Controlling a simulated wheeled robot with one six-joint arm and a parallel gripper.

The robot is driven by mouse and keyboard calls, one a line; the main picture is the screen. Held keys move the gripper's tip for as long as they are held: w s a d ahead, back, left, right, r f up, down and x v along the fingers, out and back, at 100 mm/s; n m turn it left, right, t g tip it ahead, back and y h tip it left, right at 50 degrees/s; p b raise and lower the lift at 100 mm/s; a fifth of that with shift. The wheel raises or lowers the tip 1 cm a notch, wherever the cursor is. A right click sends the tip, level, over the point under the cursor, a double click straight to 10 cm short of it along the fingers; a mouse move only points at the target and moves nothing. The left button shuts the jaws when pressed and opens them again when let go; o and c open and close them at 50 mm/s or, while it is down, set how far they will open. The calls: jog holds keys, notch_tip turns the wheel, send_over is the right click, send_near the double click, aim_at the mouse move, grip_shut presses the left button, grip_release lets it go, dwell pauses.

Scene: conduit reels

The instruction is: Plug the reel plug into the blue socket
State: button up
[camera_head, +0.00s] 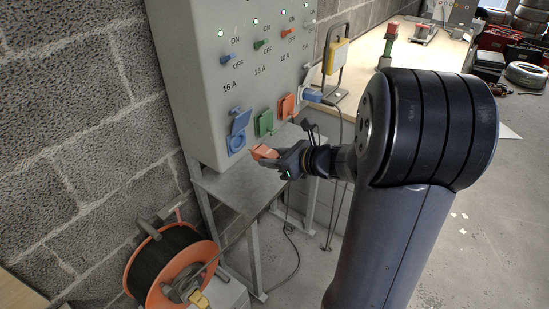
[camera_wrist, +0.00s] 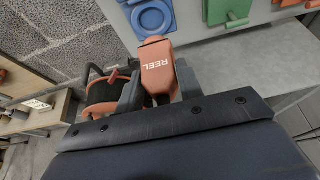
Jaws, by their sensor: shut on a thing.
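My gripper (camera_head: 279,160) is shut on the orange reel plug (camera_head: 264,152), in front of the grey panel. In the wrist view the reel plug (camera_wrist: 157,68), marked REEL, sits between the two fingers of my gripper (camera_wrist: 155,88). The blue socket (camera_head: 237,141) is low on the left of the panel, with its blue lid raised. It also shows in the wrist view (camera_wrist: 152,18), above the plug and apart from it. The plug is to the right of and below the blue socket in the head view.
A grey shelf (camera_head: 236,188) lies below the panel (camera_head: 190,70). An orange cable reel (camera_head: 170,262) stands at lower left. The block wall is left.

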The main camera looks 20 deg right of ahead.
aim_at(262, 149)
jog(key=shift+w+a, duration=0.8)
jog(key=shift+w, duration=0.25)
jog(key=shift+w+a, duration=0.75)
jog(key=shift+w, duration=0.3)
jog(key=shift+w+a, duration=0.3)
jog(key=shift+w, duration=0.15)
dwell(0.9)
jog(key=o, duration=1)
jog(key=p+v, duration=0.1)
jog(key=v, duration=1)
jog(key=shift+f, duration=0.1)
jog(key=b+x, duration=0.1)
jog(key=x, duration=1)
jog(key=shift+s+d, duration=0.1)
jog(key=shift+s, duration=0.05)
